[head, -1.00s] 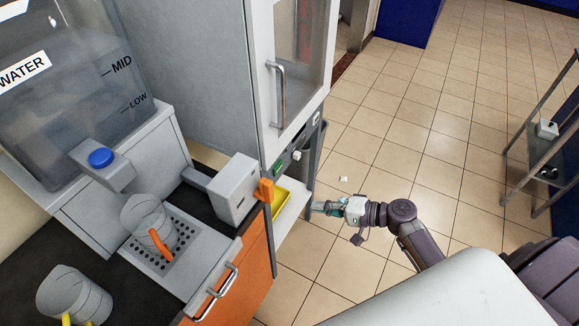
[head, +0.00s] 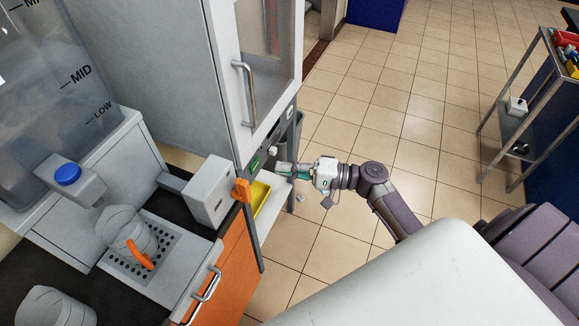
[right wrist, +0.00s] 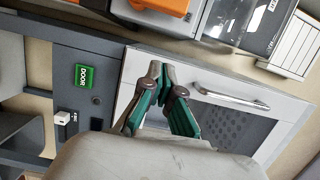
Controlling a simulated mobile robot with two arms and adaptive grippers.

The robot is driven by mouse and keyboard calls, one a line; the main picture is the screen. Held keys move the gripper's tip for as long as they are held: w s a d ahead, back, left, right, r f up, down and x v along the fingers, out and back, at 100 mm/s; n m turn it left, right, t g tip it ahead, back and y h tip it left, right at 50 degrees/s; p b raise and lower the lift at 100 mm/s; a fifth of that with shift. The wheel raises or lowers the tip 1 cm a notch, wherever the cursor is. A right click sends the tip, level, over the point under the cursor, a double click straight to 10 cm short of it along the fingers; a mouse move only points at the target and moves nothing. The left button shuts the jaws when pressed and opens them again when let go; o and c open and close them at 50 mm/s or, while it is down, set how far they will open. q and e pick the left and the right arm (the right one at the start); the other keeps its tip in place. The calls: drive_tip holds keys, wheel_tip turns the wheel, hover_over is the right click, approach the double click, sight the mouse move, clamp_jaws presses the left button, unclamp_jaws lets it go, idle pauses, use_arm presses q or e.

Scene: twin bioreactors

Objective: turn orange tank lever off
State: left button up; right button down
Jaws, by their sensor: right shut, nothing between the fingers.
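An orange lever-like piece (head: 241,190) sticks out from the side of a grey box (head: 209,190) on the counter in the head view; I cannot tell which way it is set. An orange part (right wrist: 165,5) shows at the top edge of the right wrist view, cut off. My right gripper (head: 280,168) is in front of the cabinet's lower panel, to the right of the orange piece and apart from it. Its green-padded fingers are shut and empty in the right wrist view (right wrist: 163,72). My left gripper is out of view.
A green DOOR button (right wrist: 84,77) and a white switch (right wrist: 65,117) sit on the grey panel. The glazed cabinet door has a metal handle (head: 246,95). A yellow tray (head: 260,198) lies below the panel. A jug (head: 125,230) stands on the perforated drain.

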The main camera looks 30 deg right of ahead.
sight(237, 188)
drive_tip(key=a+p, duration=0.1)
drive_tip(key=a, duration=0.1)
drive_tip(key=a+p, duration=0.2)
drive_tip(key=a, duration=0.1)
drive_tip(key=w+a+p, duration=0.1)
drive_tip(key=a, duration=0.2)
drive_tip(key=shift+w, duration=0.1)
drive_tip(key=shift+w, duration=0.1)
